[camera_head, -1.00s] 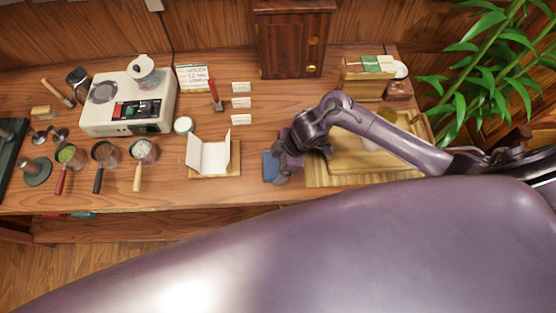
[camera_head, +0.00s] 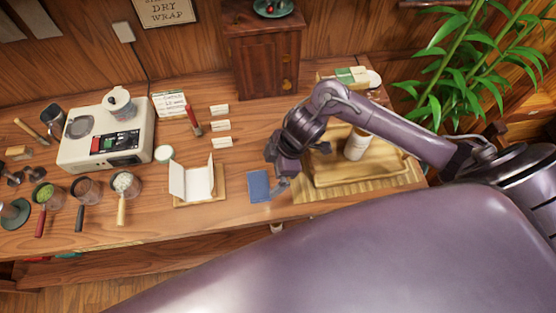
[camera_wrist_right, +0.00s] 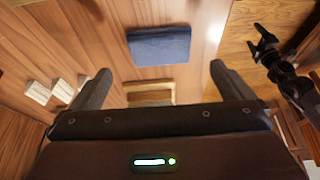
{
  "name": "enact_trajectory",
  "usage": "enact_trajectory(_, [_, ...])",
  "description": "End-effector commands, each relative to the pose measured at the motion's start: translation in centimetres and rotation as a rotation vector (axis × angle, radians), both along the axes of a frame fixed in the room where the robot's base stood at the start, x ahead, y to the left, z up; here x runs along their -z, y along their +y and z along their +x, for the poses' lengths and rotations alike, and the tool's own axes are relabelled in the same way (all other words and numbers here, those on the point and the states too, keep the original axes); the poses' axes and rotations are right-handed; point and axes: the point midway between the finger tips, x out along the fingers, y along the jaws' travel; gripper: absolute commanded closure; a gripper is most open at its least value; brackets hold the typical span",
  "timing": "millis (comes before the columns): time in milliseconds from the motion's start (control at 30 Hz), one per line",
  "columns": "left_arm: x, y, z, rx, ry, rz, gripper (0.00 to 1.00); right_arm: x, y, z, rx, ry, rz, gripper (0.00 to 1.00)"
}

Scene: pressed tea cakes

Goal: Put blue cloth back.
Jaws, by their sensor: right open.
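The blue cloth (camera_head: 258,186) lies flat as a folded rectangle on the wooden counter, between the white folded paper on its board and the slatted mat. It also shows at the top of the right wrist view (camera_wrist_right: 159,45), beyond the fingertips. My right gripper (camera_head: 277,175) is just right of the cloth in the head view, apparently above the counter. In the right wrist view its two fingers (camera_wrist_right: 160,82) are wide apart, with no cloth between them. A dark jointed arm end (camera_wrist_right: 275,55), apparently my left one, shows at the right of that view; its jaws are unclear.
A wooden tray (camera_head: 322,180) with a pale cup (camera_head: 357,144) sits on the slatted mat (camera_head: 405,183) to the right. The paper (camera_head: 193,181) stands left of the cloth. Small white cards (camera_head: 221,126) stand behind. The front counter edge is close to the cloth.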

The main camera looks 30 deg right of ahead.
Motion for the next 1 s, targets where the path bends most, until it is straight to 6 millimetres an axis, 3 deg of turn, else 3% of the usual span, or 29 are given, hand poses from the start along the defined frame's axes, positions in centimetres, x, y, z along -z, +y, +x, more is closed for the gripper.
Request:
enact_trajectory(100, [0.3, 0.0, 0.0, 0.0, 0.0, 0.0, 0.27, -2.0, -0.9, -0.2, -0.002, -0.003, -0.002, 0.0])
enact_trajectory(300, [0.5, 0.0, 0.0, 0.0, -0.001, 0.0, 0.27, -4.0, -1.6, -0.4, -0.001, 0.0, 0.0, 0.0])
enact_trajectory(1000, [0.5, 0.0, 0.2, 0.0, -0.002, 0.001, 0.27, -4.3, -1.7, -0.5, -0.001, 0.002, 0.001, 0.0])
